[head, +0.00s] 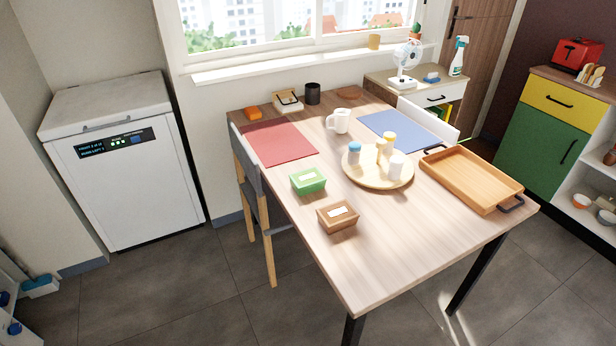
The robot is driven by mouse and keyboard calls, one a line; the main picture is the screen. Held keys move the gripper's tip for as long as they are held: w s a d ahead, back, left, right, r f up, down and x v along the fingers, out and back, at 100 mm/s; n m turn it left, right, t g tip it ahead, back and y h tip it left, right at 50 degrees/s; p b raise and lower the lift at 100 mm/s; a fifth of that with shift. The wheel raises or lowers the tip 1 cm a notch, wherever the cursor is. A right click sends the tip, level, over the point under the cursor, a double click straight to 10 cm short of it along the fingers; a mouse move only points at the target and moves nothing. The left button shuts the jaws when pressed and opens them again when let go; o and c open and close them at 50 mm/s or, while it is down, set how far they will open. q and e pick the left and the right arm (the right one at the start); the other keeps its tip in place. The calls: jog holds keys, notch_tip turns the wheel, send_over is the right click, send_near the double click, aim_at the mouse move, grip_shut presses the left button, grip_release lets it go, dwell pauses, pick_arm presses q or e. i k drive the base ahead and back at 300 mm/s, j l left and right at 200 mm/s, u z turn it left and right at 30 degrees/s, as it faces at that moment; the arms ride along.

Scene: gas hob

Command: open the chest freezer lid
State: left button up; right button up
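The white chest freezer (135,185) stands at the left against the wall, below and left of the window. Its lid (105,101) is a light grey-white slab lying flat and closed on top. A dark display panel with small lights (115,143) is on the upper front of the body. Neither of my grippers shows in the head view.
A wooden table (400,240) with mats, boxes, a round tray and a wooden tray (470,177) fills the middle. A grey chair (258,195) stands between table and freezer. Tiled floor (150,295) is clear in front of the freezer.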

aim_at(74, 110)
jog(key=u, duration=1.25)
jog(key=i+z, duration=0.1)
jog(key=i, duration=1.15)
jog(key=i+j, duration=0.1)
jog(key=i, duration=1.15)
jog(key=i+l+z, duration=0.1)
jog(key=i, duration=0.55)
